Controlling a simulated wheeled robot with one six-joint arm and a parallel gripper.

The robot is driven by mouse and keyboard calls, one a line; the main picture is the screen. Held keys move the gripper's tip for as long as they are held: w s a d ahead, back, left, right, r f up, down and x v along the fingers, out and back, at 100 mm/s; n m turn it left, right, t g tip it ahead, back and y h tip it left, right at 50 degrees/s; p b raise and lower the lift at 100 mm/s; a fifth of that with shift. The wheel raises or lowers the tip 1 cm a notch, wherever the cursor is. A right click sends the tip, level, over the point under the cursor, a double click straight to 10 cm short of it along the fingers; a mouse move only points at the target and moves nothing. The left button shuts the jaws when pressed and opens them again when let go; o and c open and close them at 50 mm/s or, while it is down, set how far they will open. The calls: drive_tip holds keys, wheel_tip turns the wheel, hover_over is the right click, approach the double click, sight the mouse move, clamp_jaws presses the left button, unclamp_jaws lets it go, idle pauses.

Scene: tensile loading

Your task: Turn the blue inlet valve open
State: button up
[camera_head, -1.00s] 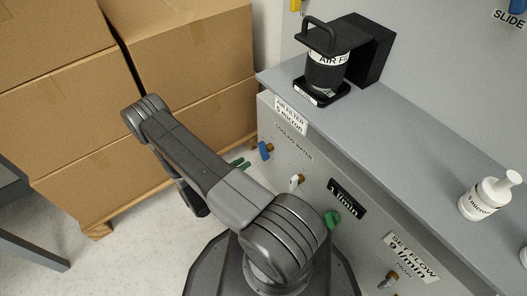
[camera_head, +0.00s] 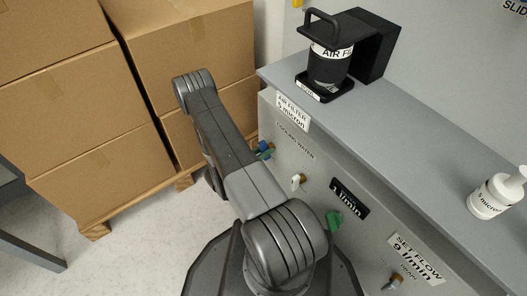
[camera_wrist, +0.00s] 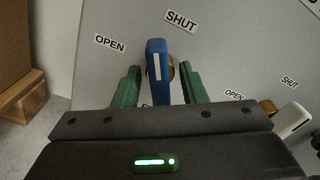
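The blue inlet valve handle (camera_wrist: 158,72) stands nearly upright in the wrist view, with a white stripe on it and a brass fitting behind its right side. A SHUT label (camera_wrist: 181,21) is just above it and an OPEN label (camera_wrist: 110,43) is to its upper left. My gripper (camera_wrist: 159,80) is open, with one green finger on each side of the handle and a visible gap at both sides. In the head view the blue handle (camera_head: 265,146) shows small on the panel, with a green fingertip close to it; my arm hides most of the gripper.
A white-handled valve (camera_wrist: 294,121) with its own OPEN and SHUT labels is to the right. A green knob (camera_head: 334,220) is farther along the panel (camera_head: 310,170). Stacked cartons (camera_head: 190,60) on a pallet stand left of my arm. A black air filter (camera_head: 328,66) sits on the ledge above.

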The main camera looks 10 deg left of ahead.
drive_tip(key=shift+c, duration=0.5)
clamp_jaws()
drive_tip(key=shift+n, duration=0.3)
drive_tip(key=n+b, duration=0.1)
drive_tip(key=n, duration=1)
drive_tip(key=shift+n, duration=0.3)
drive_tip(key=shift+o, duration=0.5)
unclamp_jaws()
